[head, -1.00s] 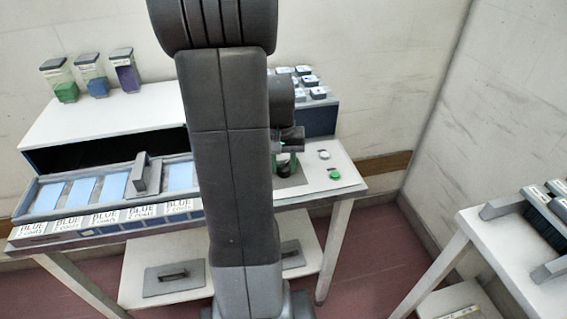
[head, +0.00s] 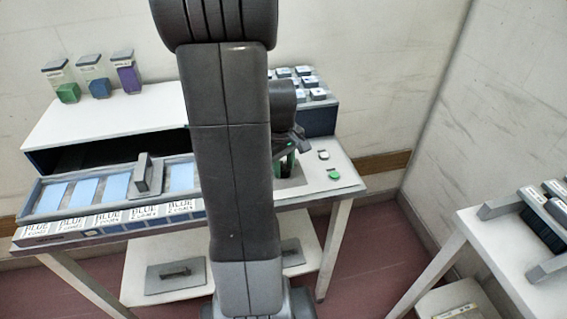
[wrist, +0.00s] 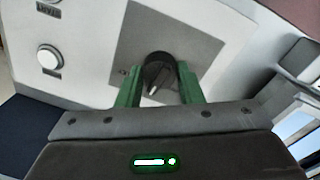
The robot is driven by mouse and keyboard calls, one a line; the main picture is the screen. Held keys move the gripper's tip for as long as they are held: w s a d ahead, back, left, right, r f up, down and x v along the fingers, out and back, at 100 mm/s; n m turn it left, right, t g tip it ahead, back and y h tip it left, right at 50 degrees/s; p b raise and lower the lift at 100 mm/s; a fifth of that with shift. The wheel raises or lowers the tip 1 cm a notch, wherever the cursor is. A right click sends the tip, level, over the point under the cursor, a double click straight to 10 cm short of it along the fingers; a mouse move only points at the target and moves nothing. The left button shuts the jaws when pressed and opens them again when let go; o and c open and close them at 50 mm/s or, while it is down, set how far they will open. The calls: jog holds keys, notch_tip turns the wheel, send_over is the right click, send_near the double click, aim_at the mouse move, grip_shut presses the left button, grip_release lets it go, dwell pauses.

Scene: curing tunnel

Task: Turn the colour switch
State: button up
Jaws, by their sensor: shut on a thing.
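The colour switch (wrist: 158,72) is a dark round knob with a light pointer, set on a grey square plate (wrist: 199,48) in the wrist view. My gripper (wrist: 160,78) has green fingers, one on each side of the knob, shut on it. In the head view my gripper (head: 286,165) is over the grey plate at the table's right part, partly hidden by my arm. The knob itself is hard to make out there.
A green button (head: 334,175) and a white button (head: 323,155) sit right of the plate. Blue panels lie in a tray (head: 43,202) at left, with labels reading BLUE along the front. Three colour jars (head: 99,87) stand on the tunnel top. Another table (head: 480,222) stands at right.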

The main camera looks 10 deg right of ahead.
aim_at(282, 169)
jog(key=shift+n, duration=0.5)
jog(key=o, duration=1)
jog(key=shift+c, duration=0.2)
notch_tip(282, 169, up, 14)
jog(key=p, duration=0.1)
jog(key=shift+s+a, duration=0.2)
jog(key=shift+a, duration=0.1)
jog(key=shift+f, duration=0.1)
jog(key=f, duration=0.9)
jog(key=f+b, duration=0.1)
jog(key=f, duration=0.4)
jog(key=shift+w+d, duration=0.2)
jog(key=shift+d, duration=0.15)
jog(key=shift+r, duration=0.1)
